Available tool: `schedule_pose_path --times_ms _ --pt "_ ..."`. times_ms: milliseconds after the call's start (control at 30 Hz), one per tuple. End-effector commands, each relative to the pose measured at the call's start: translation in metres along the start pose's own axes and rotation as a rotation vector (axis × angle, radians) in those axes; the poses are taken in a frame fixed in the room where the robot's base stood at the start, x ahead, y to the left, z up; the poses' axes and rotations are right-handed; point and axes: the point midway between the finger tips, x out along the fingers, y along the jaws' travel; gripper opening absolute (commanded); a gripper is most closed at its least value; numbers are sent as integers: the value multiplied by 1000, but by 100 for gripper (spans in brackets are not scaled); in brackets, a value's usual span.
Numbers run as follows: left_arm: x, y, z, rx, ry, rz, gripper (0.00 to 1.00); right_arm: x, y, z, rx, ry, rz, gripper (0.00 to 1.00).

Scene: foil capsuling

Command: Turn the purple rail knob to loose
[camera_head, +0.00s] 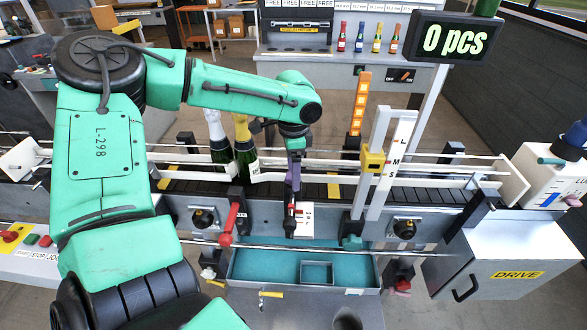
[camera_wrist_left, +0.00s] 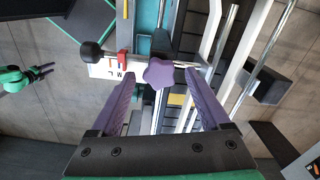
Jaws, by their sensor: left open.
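The purple rail knob (camera_wrist_left: 158,73) is star-shaped and shows between the fingertips in the left wrist view. My left gripper (camera_wrist_left: 161,75) has long purple fingers, spread open on either side of the knob, with a visible gap at each side. In the head view my left gripper (camera_head: 293,180) points down in front of the conveyor, over a white scale card (camera_head: 304,222) with a red mark. The knob itself is not clear there, hidden by or merged with the gripper. The card (camera_wrist_left: 105,69) also shows beside the knob in the wrist view.
Two foil-topped bottles (camera_head: 245,155) stand on the conveyor just left of my gripper. A red-handled lever (camera_head: 229,224) and a yellow-clamped post (camera_head: 373,160) flank it. A teal-lined tray (camera_head: 262,266) lies below. A black ball knob (camera_wrist_left: 92,52) is near the card.

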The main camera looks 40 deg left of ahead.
Motion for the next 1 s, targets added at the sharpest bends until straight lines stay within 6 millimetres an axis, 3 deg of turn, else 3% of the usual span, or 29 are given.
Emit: schedule_pose_path --times_ms 133,167,333,367,733,1000 --pt "0 0 0 0 0 0 80 0 -2 12 1 -18 -2 50" --pt "0 0 0 0 0 0 72 0 -2 14 1 -23 -3 50" --pt "0 0 0 0 0 0 7 0 -3 19 1 -31 -4 50" --pt "0 0 0 0 0 0 0 0 -3 19 1 -31 -4 50" --pt "-1 0 0 -47 1 1 0 -3 -2 15 1 -25 -3 50" --pt "-2 0 -1 -207 2 1 0 -9 -2 13 0 -23 -3 50"
